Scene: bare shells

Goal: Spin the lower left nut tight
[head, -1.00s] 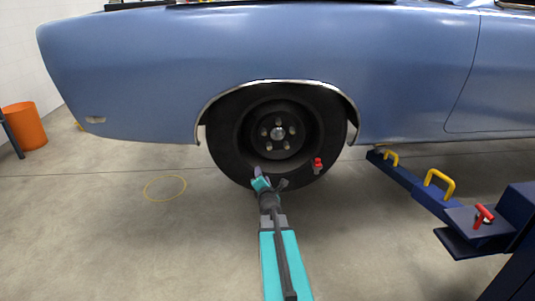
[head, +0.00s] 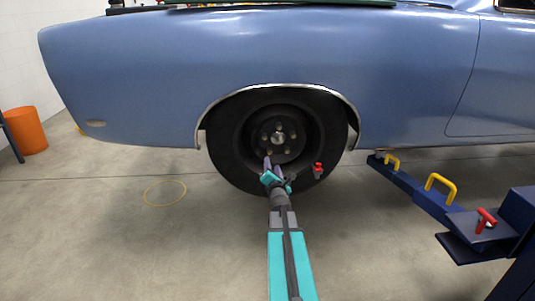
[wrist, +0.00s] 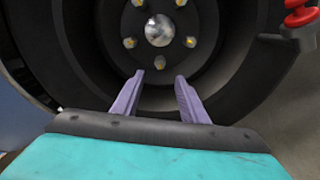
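The dark wheel (head: 226,150) of the blue car carries a ring of several small brass-coloured nuts around a shiny hub cap (head: 278,138). The lower left nut (wrist: 160,64) appears as the bottom one in the turned wrist view, just beyond and between my fingertips. In the head view the fingertips lie close to it, and it is hard to make out. My gripper (head: 268,161), with two purple fingers, is also in the wrist view (wrist: 160,78). It is open, its fingers apart with nothing between them.
A red part (head: 318,168) on a dark bracket sits at the wheel's lower right, close to my gripper. A blue lift arm (head: 405,180) with yellow handles stands at right. A yellow ring (head: 165,193) lies on the floor; an orange bin (head: 25,131) is far left.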

